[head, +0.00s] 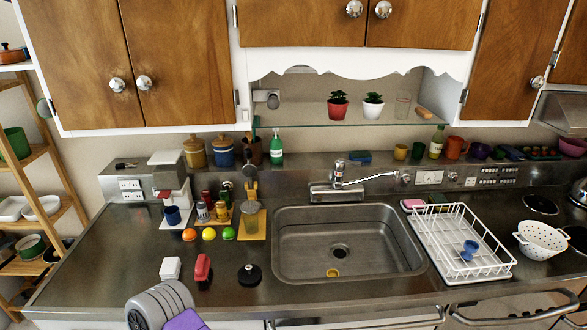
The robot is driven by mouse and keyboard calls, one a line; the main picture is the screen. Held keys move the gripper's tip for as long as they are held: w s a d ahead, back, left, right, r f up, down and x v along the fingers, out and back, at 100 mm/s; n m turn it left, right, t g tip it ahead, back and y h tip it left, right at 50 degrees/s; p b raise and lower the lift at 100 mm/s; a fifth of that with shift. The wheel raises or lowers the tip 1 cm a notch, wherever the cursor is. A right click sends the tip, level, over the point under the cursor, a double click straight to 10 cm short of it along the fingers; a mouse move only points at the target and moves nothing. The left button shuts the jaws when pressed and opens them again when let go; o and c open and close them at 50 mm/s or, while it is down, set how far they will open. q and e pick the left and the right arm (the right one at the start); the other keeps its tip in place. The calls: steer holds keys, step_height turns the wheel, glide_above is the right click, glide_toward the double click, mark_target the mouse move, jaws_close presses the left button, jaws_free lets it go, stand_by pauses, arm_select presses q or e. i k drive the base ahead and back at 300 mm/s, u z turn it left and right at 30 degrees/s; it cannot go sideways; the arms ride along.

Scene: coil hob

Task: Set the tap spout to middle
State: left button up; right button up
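The chrome tap (336,188) stands on the steel ledge behind the sink (290,247). Its spout (368,181) is swung to the right, nearly along the wall. The spout's end lies toward the back right corner of the sink, not over the sink's centre. My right gripper does not show.
A white dish rack (462,262) with a blue cup stands right of the sink. A colander (541,240) is farther right. Left of the sink are jars, fruit, a red object (203,268) and a black object (249,275). A glass shelf (300,119) hangs above the tap.

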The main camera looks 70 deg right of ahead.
mark_target(395, 174)
steer(key=u, duration=0.3)
steer(key=k, duration=2.25)
steer(key=z, duration=1.55)
